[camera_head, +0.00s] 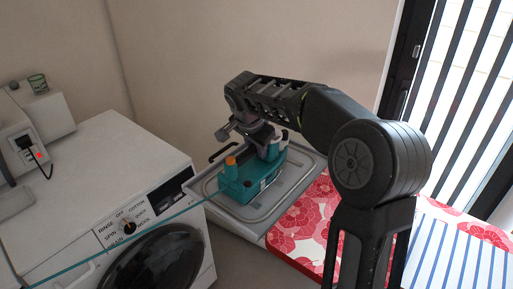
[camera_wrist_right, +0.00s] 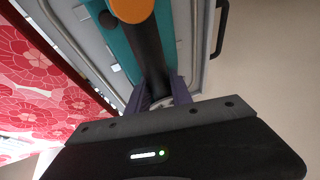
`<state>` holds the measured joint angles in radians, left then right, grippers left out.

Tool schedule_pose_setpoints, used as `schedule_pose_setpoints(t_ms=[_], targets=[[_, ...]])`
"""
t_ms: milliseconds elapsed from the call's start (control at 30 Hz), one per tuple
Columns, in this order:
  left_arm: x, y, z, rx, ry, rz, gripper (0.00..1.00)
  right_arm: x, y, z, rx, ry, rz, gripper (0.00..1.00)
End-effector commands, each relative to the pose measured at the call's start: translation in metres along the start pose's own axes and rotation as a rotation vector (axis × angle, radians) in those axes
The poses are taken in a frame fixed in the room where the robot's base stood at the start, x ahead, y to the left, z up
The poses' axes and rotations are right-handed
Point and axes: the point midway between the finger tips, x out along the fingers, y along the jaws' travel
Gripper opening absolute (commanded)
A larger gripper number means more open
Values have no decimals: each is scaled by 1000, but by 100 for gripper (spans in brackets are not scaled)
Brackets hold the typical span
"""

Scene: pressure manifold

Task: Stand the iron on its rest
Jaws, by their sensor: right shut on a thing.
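The iron (camera_head: 238,186) is teal with an orange knob and is over a grey, rimmed tray-like rest (camera_head: 208,187) in the middle of the head view. My right gripper (camera_head: 266,148) reaches down to it from above and is shut on its dark handle. In the right wrist view the handle (camera_wrist_right: 145,45) runs between the purple fingers (camera_wrist_right: 162,90), with the orange knob (camera_wrist_right: 132,8) at the top. I cannot tell whether the iron's underside touches the grey surface. My left gripper is out of view.
A white washing machine (camera_head: 95,165) with a dial stands left of the tray. A red floral ironing board cover (camera_head: 305,220) lies to the right, with blue-striped cloth (camera_head: 455,255) beyond my arm. A wall socket (camera_head: 27,148) with a plug is at far left.

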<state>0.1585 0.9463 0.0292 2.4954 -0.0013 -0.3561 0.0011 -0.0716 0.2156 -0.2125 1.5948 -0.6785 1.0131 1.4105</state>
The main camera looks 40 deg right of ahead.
Motion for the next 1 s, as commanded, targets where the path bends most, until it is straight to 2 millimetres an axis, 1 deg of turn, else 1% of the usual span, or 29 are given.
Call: schedule_pose_setpoints(t_ms=[67, 100, 367, 600, 733, 867, 1000], targets=[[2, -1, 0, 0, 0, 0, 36, 0, -1, -1, 1, 3, -6, 0], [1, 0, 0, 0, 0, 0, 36, -1, -1, -1, 1, 3, -6, 30], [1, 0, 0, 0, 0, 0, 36, 0, 0, 0, 0, 1, -3, 51], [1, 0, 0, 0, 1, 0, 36, 3, 2, 2, -1, -2, 5, 52], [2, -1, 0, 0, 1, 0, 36, -3, 0, 1, 0, -1, 1, 52], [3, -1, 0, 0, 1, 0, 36, -17, 0, 1, 0, 0, -2, 52], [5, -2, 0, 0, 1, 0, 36, -41, -1, 1, 0, 1, -4, 52]])
